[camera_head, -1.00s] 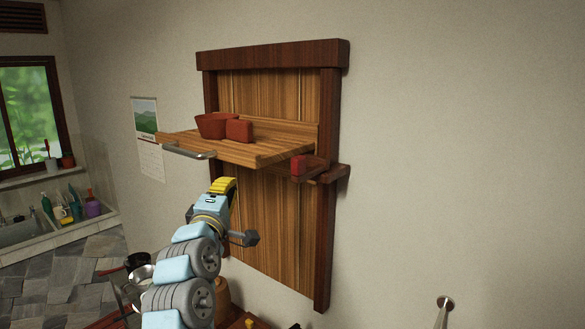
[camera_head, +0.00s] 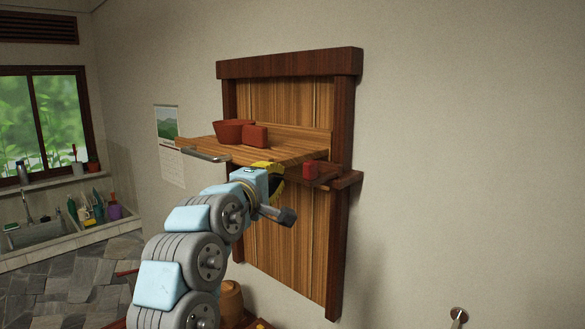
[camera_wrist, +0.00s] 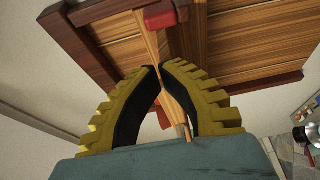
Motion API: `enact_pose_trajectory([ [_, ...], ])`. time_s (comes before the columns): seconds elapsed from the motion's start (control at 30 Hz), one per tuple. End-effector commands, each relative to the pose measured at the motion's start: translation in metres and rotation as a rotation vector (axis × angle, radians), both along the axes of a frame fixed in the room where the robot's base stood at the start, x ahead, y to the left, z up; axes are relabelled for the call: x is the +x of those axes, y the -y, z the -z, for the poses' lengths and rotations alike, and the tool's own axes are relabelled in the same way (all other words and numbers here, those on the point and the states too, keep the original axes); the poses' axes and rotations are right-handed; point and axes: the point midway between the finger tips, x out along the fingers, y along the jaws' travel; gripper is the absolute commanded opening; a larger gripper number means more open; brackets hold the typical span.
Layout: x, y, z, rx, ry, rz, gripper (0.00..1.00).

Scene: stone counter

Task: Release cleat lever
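A wooden fold-out shelf (camera_head: 285,150) juts from a dark-framed wall panel (camera_head: 270,230). The wrist view shows a red block (camera_wrist: 160,14) at the top, beyond the fingertips. My gripper (camera_head: 277,170) is just below the shelf's front edge, left of the red block. In the wrist view my gripper (camera_wrist: 161,68) has its yellow fingertips almost together, with nothing seen held. Contact with the shelf cannot be told.
A red bowl (camera_head: 230,131) and a red box (camera_head: 256,135) stand on the shelf. A metal bar handle (camera_head: 206,155) is on its front-left edge. A metal fitting (camera_head: 458,315) is on the wall at lower right.

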Motion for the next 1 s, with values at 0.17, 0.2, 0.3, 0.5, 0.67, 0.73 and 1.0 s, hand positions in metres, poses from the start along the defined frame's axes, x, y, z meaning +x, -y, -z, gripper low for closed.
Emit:
enact_pose_trajectory([
  [0.17,0.008,0.004,-0.001,0.000,0.000,0.001,0.00],
  [0.2,0.012,0.005,-0.001,0.000,0.000,0.001,0.00],
  [0.3,0.023,0.009,0.000,0.000,-0.003,0.000,0.00],
  [0.5,0.044,0.018,0.000,0.000,-0.002,0.000,0.00],
  [0.67,0.058,0.023,-0.002,0.001,-0.001,0.001,0.00],
  [0.73,0.064,0.026,-0.002,0.001,0.000,0.000,0.00],
  [1.0,0.084,0.033,0.000,-0.001,-0.001,0.000,0.00],
])
